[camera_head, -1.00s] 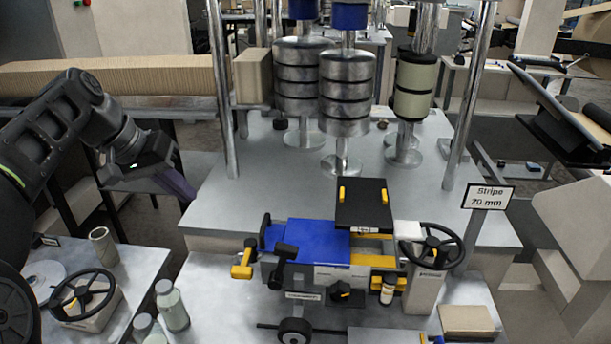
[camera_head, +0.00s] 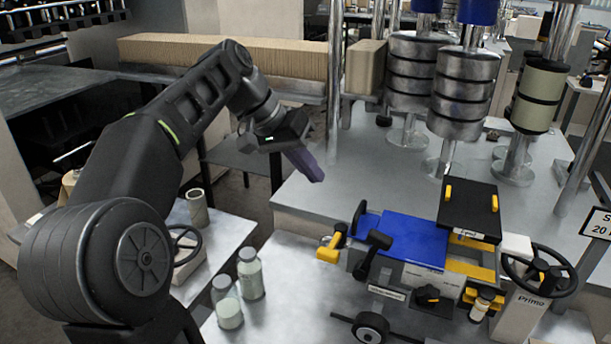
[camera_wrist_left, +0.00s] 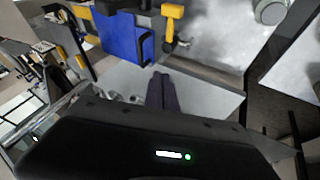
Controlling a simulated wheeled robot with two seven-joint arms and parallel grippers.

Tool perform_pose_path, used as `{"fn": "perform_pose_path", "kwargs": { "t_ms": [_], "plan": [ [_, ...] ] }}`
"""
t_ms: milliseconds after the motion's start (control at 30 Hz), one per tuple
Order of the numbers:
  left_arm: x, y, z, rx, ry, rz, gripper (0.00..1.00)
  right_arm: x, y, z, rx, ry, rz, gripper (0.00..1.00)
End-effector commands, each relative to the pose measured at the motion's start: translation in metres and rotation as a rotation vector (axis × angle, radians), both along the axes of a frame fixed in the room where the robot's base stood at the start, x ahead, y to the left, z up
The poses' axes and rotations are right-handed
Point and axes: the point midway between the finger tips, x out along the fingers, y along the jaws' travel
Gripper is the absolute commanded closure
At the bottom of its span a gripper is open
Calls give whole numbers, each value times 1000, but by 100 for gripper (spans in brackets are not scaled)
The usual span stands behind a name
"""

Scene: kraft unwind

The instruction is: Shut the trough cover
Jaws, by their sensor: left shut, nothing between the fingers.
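The machine with the trough stands on the grey bench at right in the head view. It has a flat blue panel (camera_head: 413,239) and, to its right, a raised black plate (camera_head: 468,210) with two yellow handles. Yellow parts show below the plate. I cannot tell for sure which of these is the trough cover. My left gripper (camera_head: 316,176), with purple fingers, is shut and empty, up and left of the blue panel and apart from it. In the left wrist view the fingers (camera_wrist_left: 162,92) point toward the blue panel (camera_wrist_left: 122,36). My right gripper is not in view.
A yellow-ended lever (camera_head: 329,254) juts from the machine's left side. A black handwheel (camera_head: 540,270) stands at its right. Metal weight stacks (camera_head: 464,90) on posts rise behind. Bottles (camera_head: 250,273) and another handwheel (camera_head: 186,245) stand on the lower left table.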

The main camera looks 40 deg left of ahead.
Motion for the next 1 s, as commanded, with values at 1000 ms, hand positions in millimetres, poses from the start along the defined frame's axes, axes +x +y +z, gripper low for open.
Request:
{"fn": "perform_pose_path", "kwargs": {
  "t_ms": [1000],
  "plan": [
    [41, -55, -57, 0, 0, -1, 100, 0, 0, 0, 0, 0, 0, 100]
  ]
}}
